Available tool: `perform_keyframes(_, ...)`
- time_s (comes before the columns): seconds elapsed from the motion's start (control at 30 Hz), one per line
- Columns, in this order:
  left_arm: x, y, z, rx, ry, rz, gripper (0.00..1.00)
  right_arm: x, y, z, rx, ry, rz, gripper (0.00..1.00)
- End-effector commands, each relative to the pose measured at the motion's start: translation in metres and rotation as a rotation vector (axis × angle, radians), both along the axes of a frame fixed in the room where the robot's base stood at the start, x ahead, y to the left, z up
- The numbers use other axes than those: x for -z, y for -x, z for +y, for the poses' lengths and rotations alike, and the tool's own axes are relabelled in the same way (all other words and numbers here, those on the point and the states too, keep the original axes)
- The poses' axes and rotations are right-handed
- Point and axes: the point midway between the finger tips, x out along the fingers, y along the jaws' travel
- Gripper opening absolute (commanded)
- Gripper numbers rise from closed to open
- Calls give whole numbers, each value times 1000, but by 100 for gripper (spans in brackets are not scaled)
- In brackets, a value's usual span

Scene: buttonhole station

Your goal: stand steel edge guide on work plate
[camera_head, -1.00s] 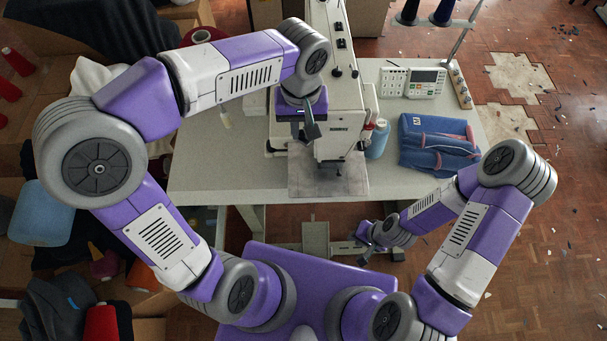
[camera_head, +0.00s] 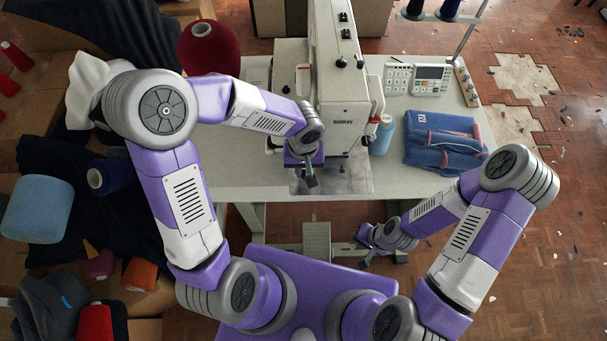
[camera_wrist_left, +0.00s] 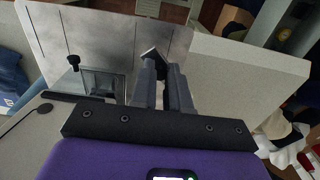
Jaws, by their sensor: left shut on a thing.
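My left gripper (camera_head: 311,181) is above the metal work plate (camera_head: 352,183) at the front of the sewing machine. In the left wrist view its fingers (camera_wrist_left: 162,68) are shut on the steel edge guide (camera_wrist_left: 152,53), a small grey metal piece sticking out past the fingertips. Most of the guide is hidden between the fingers. The work plate (camera_wrist_left: 105,35) lies beyond the fingertips in that view; I cannot tell whether the guide touches it. My right gripper (camera_head: 365,250) hangs low before the table's front edge, open and empty.
The white sewing machine (camera_head: 345,115) stands right behind my left gripper. A blue thread spool (camera_head: 382,136), a folded blue fabric bundle (camera_head: 441,141) and a control panel (camera_head: 431,78) are on the right of the table. The table's left front (camera_head: 235,175) is clear.

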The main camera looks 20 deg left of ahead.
Motion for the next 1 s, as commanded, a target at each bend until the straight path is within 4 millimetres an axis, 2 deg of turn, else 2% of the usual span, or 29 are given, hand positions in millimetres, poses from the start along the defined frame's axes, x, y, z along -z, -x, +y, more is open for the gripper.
perform_keyframes(0.1,22,1,0,1,0,6,0,6,0,0,0,0,0,21)
perform_keyframes(0.2,33,1,0,1,-1,5,0,8,0,0,0,0,0,21)
perform_keyframes(0.67,40,0,0,0,-1,1,0,13,0,0,0,0,0,21)
perform_keyframes(0.7,38,0,0,0,0,2,22,12,0,0,0,0,0,21)
perform_keyframes(0.8,38,0,0,0,0,2,37,12,0,0,0,0,0,21)
perform_keyframes(0.83,38,0,0,0,0,2,41,12,0,0,0,0,0,21)
perform_keyframes(1.0,38,0,0,0,0,2,41,12,0,0,0,0,0,21)
